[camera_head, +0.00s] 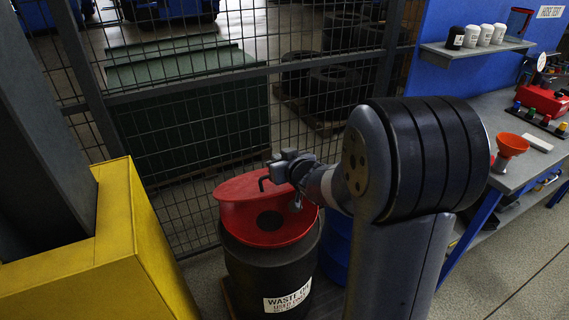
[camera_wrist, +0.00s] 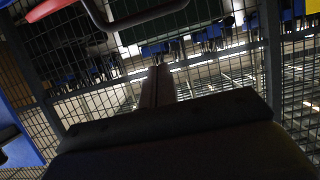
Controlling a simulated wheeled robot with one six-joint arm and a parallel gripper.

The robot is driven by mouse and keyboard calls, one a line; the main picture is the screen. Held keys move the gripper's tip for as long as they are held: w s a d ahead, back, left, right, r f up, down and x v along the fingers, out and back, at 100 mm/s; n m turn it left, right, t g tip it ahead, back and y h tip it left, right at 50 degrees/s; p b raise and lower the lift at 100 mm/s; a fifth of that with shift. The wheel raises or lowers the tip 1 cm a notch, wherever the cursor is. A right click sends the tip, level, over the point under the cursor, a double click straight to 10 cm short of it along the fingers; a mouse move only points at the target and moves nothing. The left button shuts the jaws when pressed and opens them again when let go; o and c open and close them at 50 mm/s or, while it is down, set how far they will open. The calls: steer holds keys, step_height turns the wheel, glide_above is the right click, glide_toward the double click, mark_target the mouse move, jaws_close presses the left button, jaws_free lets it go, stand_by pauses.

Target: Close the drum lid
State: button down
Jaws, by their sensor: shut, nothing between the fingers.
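The drum (camera_head: 262,277) is black, with a "WASTE OIL" label, and stands left of my arm in the head view. Its red top (camera_head: 291,236) has a dark round opening. The red lid (camera_head: 238,188) is raised and tilted above the top's far side, leaving the opening in view. A dark bent handle (camera_head: 264,181) shows at the lid. My gripper (camera_head: 283,168) is at the lid's upper right edge, partly overlapping it; I cannot tell whether they touch. In the wrist view my shut, empty fingers (camera_wrist: 159,86) point toward the mesh, with a red edge and curved bar at the top left.
A wire mesh fence (camera_head: 190,215) stands close behind the drum. A yellow block (camera_head: 95,245) is at the left. A blue drum (camera_head: 335,245) is beside the black one. A workbench (camera_head: 515,170) with a red funnel (camera_head: 510,146) is at the right.

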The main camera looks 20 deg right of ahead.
steer(key=f, duration=0.1)
steer(key=w+f, duration=0.2)
steer(key=f, duration=0.1)
steer(key=shift+w+a, duration=0.2)
steer(key=shift+a, duration=0.05)
steer(key=shift+s+f, duration=0.25)
steer(key=shift+f, duration=0.1)
steer(key=shift+s+f+b, duration=0.15)
steer(key=shift+f+b, duration=0.25)
steer(key=shift+b, duration=0.3)
steer(key=shift+s+d+f+t+y+b, duration=0.2)
steer(key=shift+s+f+t+b, duration=0.7)
steer(key=shift+f+b, duration=2.5)
steer(key=shift+s+d+f+t+y+b, duration=0.35)
steer(key=shift+s+f+b, duration=1.05)
steer(key=shift+b, duration=3.9)
steer(key=shift+s+d+f+t+h+b, duration=0.15)
steer(key=shift+s+f+t+b, duration=0.8)
steer(key=shift+f+b, duration=2.5)
